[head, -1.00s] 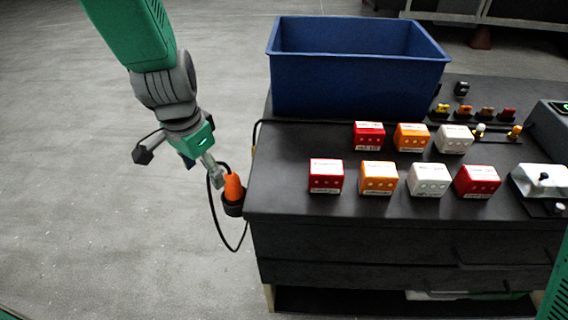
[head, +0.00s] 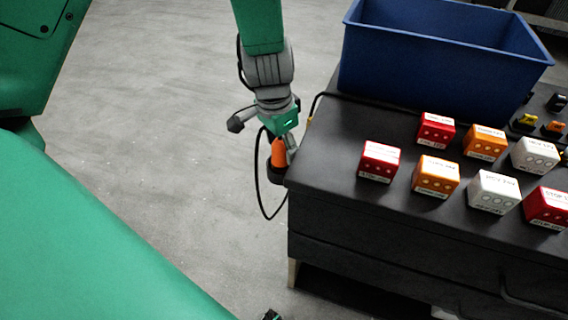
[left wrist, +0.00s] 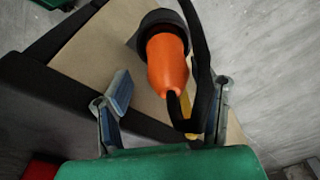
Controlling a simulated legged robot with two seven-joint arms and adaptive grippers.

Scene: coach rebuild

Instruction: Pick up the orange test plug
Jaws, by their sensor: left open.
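The orange test plug (head: 278,153) stands in a black round holder (head: 276,174) at the left side of the dark bench. It also shows in the left wrist view (left wrist: 167,62), with its black cable leaving the near end. My left gripper (head: 284,145) is right at the plug, coming from above. In the left wrist view the left gripper (left wrist: 170,88) is open, one finger on each side of the plug's line, with gaps to the plug. The plug lies beyond the fingertips in that picture; contact cannot be seen.
The black cable (head: 258,190) loops below the holder. A blue bin (head: 430,60) stands at the bench's back. Red, orange and white blocks (head: 435,176) cover the bench top (head: 335,165). Open grey floor (head: 170,150) lies left of the bench.

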